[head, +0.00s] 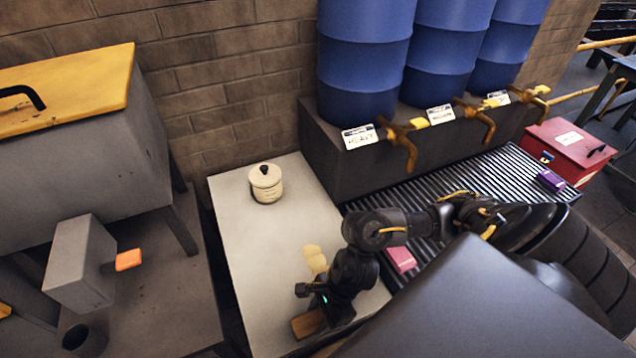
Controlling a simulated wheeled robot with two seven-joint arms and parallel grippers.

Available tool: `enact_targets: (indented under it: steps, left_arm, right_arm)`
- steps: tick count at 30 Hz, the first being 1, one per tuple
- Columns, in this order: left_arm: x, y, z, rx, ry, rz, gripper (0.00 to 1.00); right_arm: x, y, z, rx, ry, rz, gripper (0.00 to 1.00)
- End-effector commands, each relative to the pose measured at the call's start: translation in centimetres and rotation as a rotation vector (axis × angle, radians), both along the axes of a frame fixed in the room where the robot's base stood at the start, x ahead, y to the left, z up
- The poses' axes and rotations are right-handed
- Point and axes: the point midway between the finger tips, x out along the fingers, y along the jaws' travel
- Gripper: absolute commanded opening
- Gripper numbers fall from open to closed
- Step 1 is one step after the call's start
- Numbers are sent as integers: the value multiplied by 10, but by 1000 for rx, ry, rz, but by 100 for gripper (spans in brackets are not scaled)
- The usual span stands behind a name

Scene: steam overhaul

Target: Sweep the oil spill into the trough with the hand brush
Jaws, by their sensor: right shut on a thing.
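A pale yellow oil spill (315,258) lies on the light grey bench top (245,235), just beyond my right gripper. My right gripper (318,300) is low over the bench's near right part and shut on the hand brush (308,324). Only a brown, wood-coloured part of the brush shows; its bristles are hidden, and I cannot tell whether it touches the bench. A dark ribbed grating (465,178) runs under the drum taps, right of the bench; I cannot tell whether it is the trough. My left gripper is not in view.
A cream lidded pot (266,184) stands on the bench's far part. Blue drums (362,60) with brass taps stand behind. A pink block (400,259) and a purple block (550,181) lie on the grating. A red box (565,150) is at right, a grey yellow-lidded chest (75,165) at left.

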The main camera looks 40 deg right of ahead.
Motion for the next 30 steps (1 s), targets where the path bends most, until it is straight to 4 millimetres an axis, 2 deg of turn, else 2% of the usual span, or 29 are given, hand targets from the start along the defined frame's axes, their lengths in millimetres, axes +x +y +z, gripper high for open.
enact_targets:
  steps: [8,17,23,30]
  left_arm:
    - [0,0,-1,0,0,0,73]
    - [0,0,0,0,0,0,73]
    - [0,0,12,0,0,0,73]
    - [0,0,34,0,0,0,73]
  right_arm:
    - [-14,1,-2,-5,12,6,24]
    - [-14,1,0,-6,10,4,23]
    - [-13,2,14,-4,7,5,23]
    - [-12,2,41,-3,6,4,23]
